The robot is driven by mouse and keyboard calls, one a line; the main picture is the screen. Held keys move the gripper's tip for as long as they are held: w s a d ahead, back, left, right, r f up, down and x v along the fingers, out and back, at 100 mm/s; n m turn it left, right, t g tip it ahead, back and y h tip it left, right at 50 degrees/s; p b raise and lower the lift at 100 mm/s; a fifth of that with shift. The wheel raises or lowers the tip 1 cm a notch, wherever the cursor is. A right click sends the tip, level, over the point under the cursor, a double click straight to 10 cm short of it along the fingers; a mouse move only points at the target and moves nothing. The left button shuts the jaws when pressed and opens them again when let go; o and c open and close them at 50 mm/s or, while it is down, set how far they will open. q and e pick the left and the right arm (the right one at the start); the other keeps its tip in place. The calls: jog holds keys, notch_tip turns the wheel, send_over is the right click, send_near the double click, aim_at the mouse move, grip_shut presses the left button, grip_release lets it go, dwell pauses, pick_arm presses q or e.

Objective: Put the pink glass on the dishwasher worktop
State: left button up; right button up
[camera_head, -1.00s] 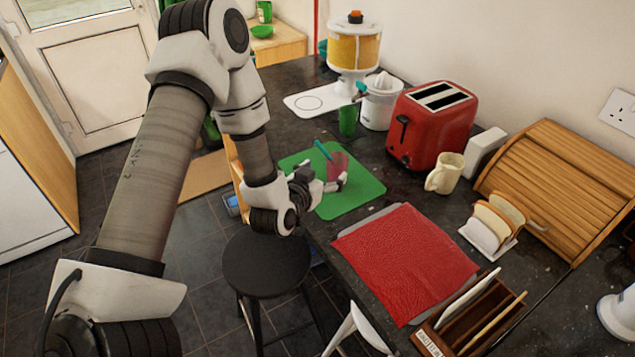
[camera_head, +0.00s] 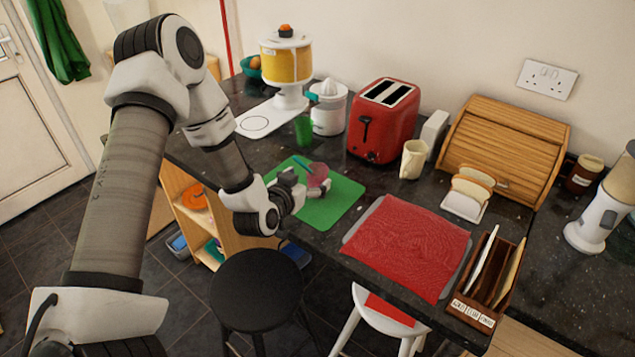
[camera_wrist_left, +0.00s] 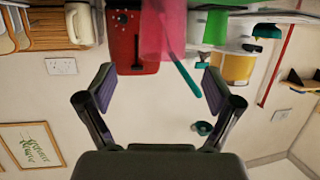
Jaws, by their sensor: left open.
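The pink glass (camera_head: 318,175) stands on the green mat (camera_head: 338,205) on the dark counter, with a teal stick (camera_head: 302,166) beside or in it. My left gripper (camera_head: 316,188) is at the glass, low over the mat, and partly covers it. In the left wrist view, which is upside down, the gripper (camera_wrist_left: 157,88) has its two fingers wide apart. The glass (camera_wrist_left: 165,30) shows ahead of them at the top of that picture, with nothing clamped. I cannot make out the dishwasher worktop for certain. My right gripper is not in view.
A green glass (camera_head: 304,131), a juicer (camera_head: 329,110), a red toaster (camera_head: 383,122) and a cream mug (camera_head: 413,160) stand behind the mat. A red cloth (camera_head: 408,245) lies in front right. A black stool (camera_head: 257,290) stands below the counter edge.

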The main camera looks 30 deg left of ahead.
aim_at(321, 167)
pick_arm(q)
jog(key=w+p, duration=0.1)
jog(key=w, duration=0.2)
jog(key=shift+w+d+f, duration=0.15)
jog(key=shift+w, duration=0.05)
jog(key=shift+w+a+f+p, duration=0.3)
jog(key=shift+w+a, duration=0.15)
jog(key=shift+w, duration=0.1)
jog(key=shift+w+a+f+p, duration=0.2)
jog(key=shift+w+a+f, duration=0.15)
jog(key=shift+w, duration=0.2)
jog(key=shift+a+f, duration=0.1)
jog(key=shift+a, duration=0.15)
jog(key=shift+w+d, duration=0.1)
jog(key=shift+d, duration=0.3)
jog(key=shift+c, duration=0.3)
jog(key=shift+d, duration=0.15)
jog(key=c, duration=1.2)
jog(key=shift+c, duration=1)
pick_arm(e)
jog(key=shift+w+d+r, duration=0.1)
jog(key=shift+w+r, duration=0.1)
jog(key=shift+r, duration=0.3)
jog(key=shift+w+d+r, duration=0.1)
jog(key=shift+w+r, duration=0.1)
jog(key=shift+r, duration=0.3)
